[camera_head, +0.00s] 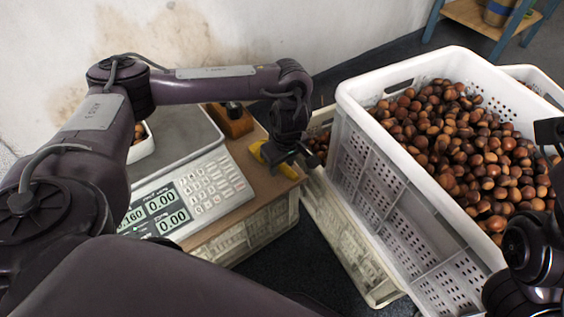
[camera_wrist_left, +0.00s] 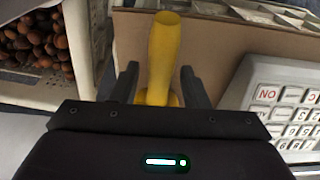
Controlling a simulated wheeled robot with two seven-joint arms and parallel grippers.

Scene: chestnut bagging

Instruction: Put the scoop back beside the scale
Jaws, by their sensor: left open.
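The yellow scoop (camera_head: 259,152) lies on the wooden table just right of the scale (camera_head: 205,190). In the left wrist view its yellow handle (camera_wrist_left: 164,45) stands between the two fingers, with a gap on each side. My left gripper (camera_head: 283,160) is open around the handle, not closed on it. The scale's keypad also shows in the left wrist view (camera_wrist_left: 285,105). The scoop's far end is hidden by the gripper. Of my right arm only dark links show at the right edge; its gripper is out of view.
A white crate (camera_head: 385,205) full of chestnuts (camera_head: 470,150) stands right of the table. A white container (camera_head: 141,148) sits on the scale plate, partly behind my left arm. A brown wooden block (camera_head: 231,121) stands behind the scoop. A blue-legged shelf (camera_head: 480,20) is at the back.

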